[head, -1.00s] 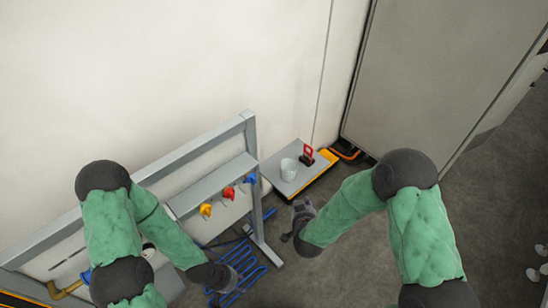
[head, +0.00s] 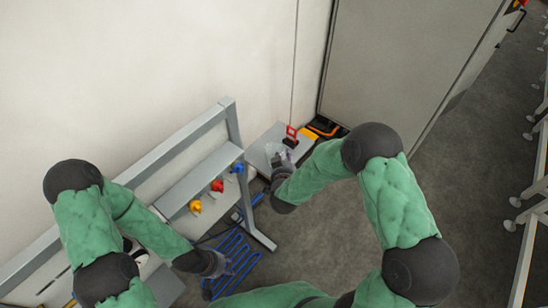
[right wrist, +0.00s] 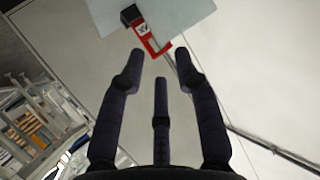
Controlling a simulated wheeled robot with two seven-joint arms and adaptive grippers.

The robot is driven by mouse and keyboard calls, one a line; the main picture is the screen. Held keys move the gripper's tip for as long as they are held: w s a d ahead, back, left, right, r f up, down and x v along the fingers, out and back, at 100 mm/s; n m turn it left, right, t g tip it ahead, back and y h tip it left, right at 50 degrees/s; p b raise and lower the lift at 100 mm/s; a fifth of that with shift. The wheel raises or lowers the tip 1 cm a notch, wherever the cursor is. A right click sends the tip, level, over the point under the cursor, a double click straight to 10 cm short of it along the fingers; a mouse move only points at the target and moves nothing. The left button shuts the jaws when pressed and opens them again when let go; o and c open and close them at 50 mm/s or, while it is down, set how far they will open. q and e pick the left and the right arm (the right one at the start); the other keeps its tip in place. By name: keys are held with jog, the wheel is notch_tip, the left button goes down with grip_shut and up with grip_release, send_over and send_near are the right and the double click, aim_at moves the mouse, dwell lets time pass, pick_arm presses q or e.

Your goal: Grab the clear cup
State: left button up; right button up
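The clear cup (head: 272,149) stands on the small grey table (head: 262,142) near the wall in the head view, partly hidden by my right gripper. My right gripper (head: 281,160) is right at the cup; I cannot tell whether it touches it. In the right wrist view its fingers (right wrist: 157,66) are spread apart with nothing seen clamped between them. I cannot make out the cup in that view. My left gripper (head: 217,263) is low at the left, over the floor by the blue tubing and away from the cup; its fingers are too small to read.
A red and black device (head: 291,136) stands on the table behind the cup; it also shows in the right wrist view (right wrist: 143,28). A grey frame (head: 232,122) with yellow, red and blue knobs stands left. Blue tubing (head: 236,252) lies on the floor. Open floor lies right.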

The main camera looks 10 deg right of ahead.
jog(key=shift+a+b+x, duration=0.1)
jog(key=shift+b+x, duration=0.15)
jog(key=shift+x, duration=0.75)
jog(key=shift+a+b+x, duration=0.15)
jog(key=shift+b+x, duration=0.1)
jog(key=shift+x, duration=0.7)
jog(key=shift+f, duration=0.2)
grip_shut()
